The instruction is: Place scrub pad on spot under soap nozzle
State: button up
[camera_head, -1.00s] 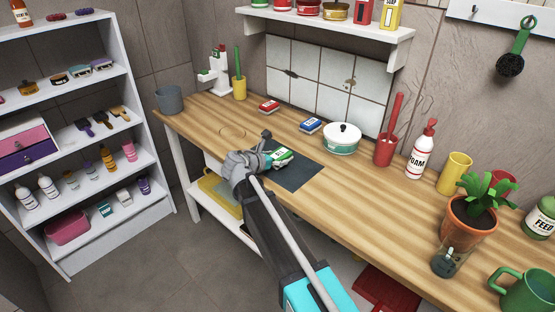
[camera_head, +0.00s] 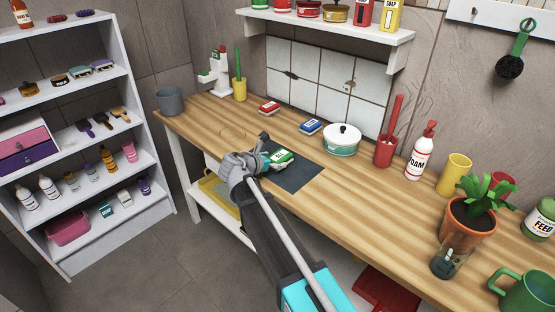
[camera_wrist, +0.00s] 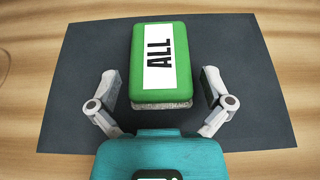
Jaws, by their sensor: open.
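A green scrub pad (camera_head: 281,159) with a white label lies on a dark mat (camera_head: 298,177) on the wooden counter. In the wrist view the pad (camera_wrist: 162,62) shows "ALL" and a grey underside edge. My gripper (camera_wrist: 167,92) is open, with one finger on each side of the pad's near end and gaps between. In the head view my gripper (camera_head: 264,150) partly hides the pad. A white dispenser (camera_head: 214,76), seemingly the soap nozzle, stands at the counter's back left.
A red pad (camera_head: 269,108) and a blue pad (camera_head: 310,126) lie behind the mat. A white lidded pot (camera_head: 342,141) stands to their right. A green brush in a yellow cup (camera_head: 239,88) and a grey cup (camera_head: 171,101) flank the dispenser. The counter around the ring is clear.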

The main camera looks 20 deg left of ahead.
jog(key=p+v, duration=0.3)
jog(key=v, duration=0.7)
jog(key=shift+d+r+p, duration=0.1)
jog(key=shift+p, duration=0.25)
jog(key=shift+s+a+r, duration=0.1)
jog(key=shift+s+a, duration=0.1)
jog(key=shift+s, duration=0.15)
jog(key=v, duration=0.2)
jog(key=shift+s+a+p, duration=0.25)
jog(key=shift+p, duration=0.15)
jog(key=b+x, duration=0.3)
jog(key=x, duration=0.5)
jog(key=shift+s, duration=0.1)
jog(key=shift+w+d, duration=0.1)
jog(key=shift+w, duration=0.25)
jog(key=shift+w+f, duration=0.1)
jog(key=shift+f, duration=0.15)
